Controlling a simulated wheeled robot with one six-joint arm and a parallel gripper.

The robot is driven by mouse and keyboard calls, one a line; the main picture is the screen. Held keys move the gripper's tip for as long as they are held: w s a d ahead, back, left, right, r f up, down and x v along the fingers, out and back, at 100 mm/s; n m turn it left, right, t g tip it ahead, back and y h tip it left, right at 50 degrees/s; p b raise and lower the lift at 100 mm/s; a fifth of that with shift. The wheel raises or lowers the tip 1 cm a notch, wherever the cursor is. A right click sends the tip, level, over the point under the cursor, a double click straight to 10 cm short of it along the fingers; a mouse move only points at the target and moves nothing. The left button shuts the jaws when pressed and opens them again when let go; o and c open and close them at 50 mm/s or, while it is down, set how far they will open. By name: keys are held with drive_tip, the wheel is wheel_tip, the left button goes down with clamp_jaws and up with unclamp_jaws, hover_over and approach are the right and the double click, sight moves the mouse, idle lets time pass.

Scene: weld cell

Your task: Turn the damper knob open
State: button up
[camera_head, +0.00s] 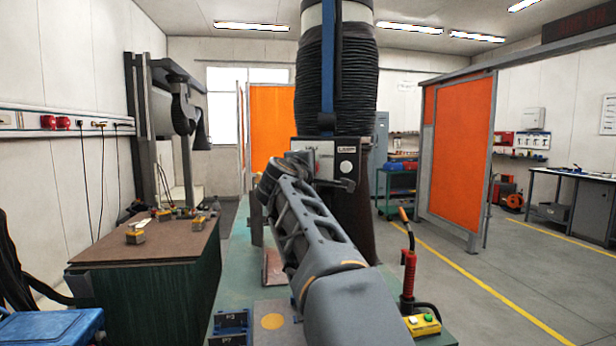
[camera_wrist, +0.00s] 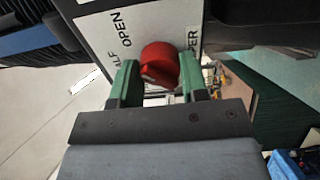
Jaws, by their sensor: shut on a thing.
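The red damper knob (camera_wrist: 160,62) is in the wrist view, on a pale label plate (camera_wrist: 103,30). The plate reads "OPEN", with parts of two other words, "ALF" and "PER", on either side. My gripper (camera_wrist: 159,70) has its two green fingers on either side of the knob and is shut on it. I cannot tell clearly which mark the knob points to. In the head view the plate sits on a box (camera_head: 348,150) below a black ribbed hose (camera_head: 350,75). There, my arm hides the knob and the fingertips.
A brown-topped bench (camera_head: 150,240) with small yellow-based items stands at left. An orange screen (camera_head: 461,150) stands at right. A red-handled tool (camera_head: 409,265) and a yellow button box (camera_head: 422,325) are beside my arm. The floor (camera_head: 480,265) at right is open.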

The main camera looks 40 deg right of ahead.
idle(0.5)
drive_tip(key=o, duration=0.9)
drive_tip(key=b+v, duration=0.2)
drive_tip(key=v, duration=1.2)
drive_tip(key=shift+w, duration=0.15)
